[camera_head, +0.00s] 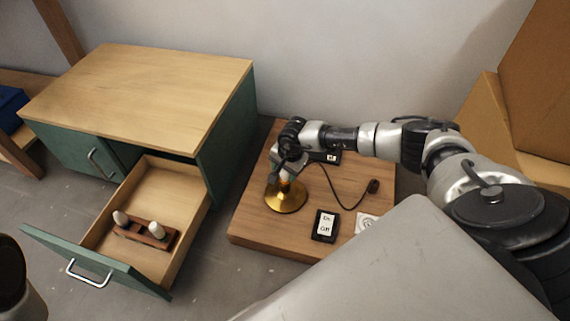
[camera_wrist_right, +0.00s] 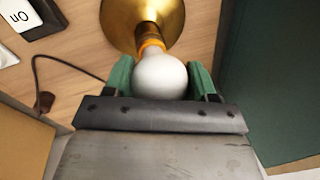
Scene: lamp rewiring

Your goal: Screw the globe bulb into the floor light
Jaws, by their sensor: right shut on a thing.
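The globe bulb (camera_wrist_right: 160,77) is white and round. In the right wrist view it sits between the green fingers of my right gripper (camera_wrist_right: 162,82), which is shut on it. The bulb's neck meets an orange collar (camera_wrist_right: 151,44) above the brass floor light (camera_wrist_right: 172,14). I cannot tell how deep the bulb sits in the socket. In the head view the floor light (camera_head: 287,200) has a round brass base on a wooden board, and my right gripper (camera_head: 281,180) is right over it, hiding the bulb. My left gripper is not in view.
An open drawer (camera_head: 187,190) of the green cabinet (camera_head: 226,125) holds a wooden rack (camera_head: 146,236) with two pale bulbs. The wooden board (camera_head: 262,232) also bears an on/off switch (camera_head: 325,225), a white socket plate (camera_head: 366,224) and a dark cord with a plug (camera_head: 374,186).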

